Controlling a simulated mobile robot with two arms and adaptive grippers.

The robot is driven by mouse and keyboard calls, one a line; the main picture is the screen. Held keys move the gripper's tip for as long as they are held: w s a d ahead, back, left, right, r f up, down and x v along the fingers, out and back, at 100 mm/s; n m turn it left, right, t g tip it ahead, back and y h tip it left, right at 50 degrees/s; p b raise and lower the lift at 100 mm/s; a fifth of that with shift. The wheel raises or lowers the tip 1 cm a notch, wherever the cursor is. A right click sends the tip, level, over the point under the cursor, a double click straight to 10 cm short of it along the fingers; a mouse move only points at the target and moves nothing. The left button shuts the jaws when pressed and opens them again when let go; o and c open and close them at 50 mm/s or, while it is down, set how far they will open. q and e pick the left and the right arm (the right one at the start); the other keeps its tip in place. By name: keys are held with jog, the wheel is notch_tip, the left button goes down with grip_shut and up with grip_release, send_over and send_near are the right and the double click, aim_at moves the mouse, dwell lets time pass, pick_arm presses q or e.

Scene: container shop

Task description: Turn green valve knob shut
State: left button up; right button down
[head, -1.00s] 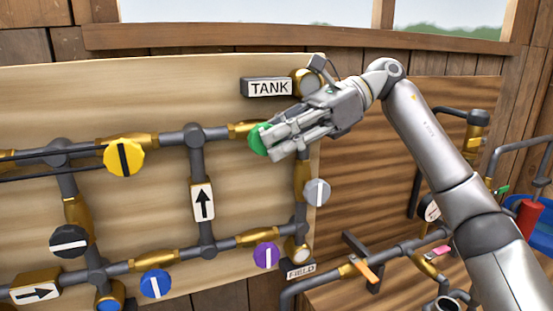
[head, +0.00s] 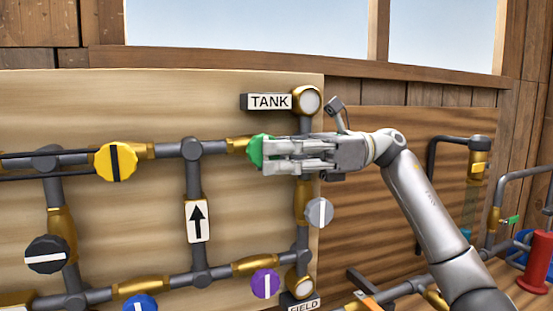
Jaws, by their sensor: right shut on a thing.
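The green valve knob (head: 255,151) sits on the upper pipe of the wooden panel, just below and left of the TANK sign (head: 269,102). My right gripper (head: 267,153) reaches in from the right and is shut on the green knob. Its fingers lie roughly level and cover most of the knob, so the knob's marker line is hidden and its turn position cannot be read. My left gripper is not in view.
Other knobs on the panel are yellow (head: 116,162), grey (head: 319,212), purple (head: 265,284), black (head: 47,255) and blue (head: 140,303). An arrow plate (head: 197,220) is on the middle upright pipe. More pipes and a red cylinder (head: 537,262) stand at the right.

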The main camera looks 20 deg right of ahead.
jog(key=shift+r, duration=0.1)
jog(key=c, duration=1.4)
grip_release()
jog(key=d, duration=1.2)
jog(key=shift+w+d+f, duration=0.1)
jog(key=shift+w+f, duration=0.1)
